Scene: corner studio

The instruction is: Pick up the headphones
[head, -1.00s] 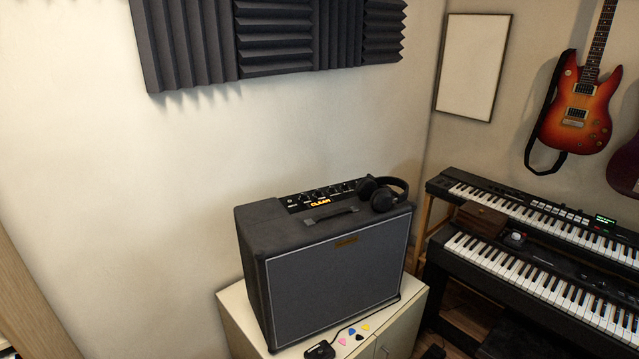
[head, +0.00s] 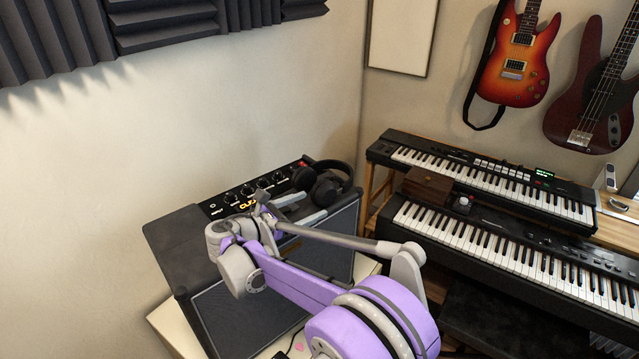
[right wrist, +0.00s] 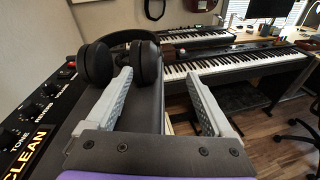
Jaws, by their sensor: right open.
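The black headphones (head: 325,182) rest on the top right end of the dark guitar amplifier (head: 178,250). My right gripper (head: 295,208) is over the amplifier top, just left of and nearer than the headphones. In the right wrist view the headphones (right wrist: 122,60) lie beyond the fingertips, with their ear cups close to the left finger. My right gripper (right wrist: 158,90) is open there, its two fingers apart with nothing held between them. Whether the left finger touches an ear cup, I cannot tell. My arm hides much of the amplifier front in the head view. My left gripper is not in view.
The amplifier stands on a pale cabinet (head: 175,330) against the wall. Two keyboards (head: 480,180) stand to the right, with a brown box (head: 428,184) between them. Two guitars (head: 515,65) hang on the back wall. The amplifier's control knobs line its back top edge.

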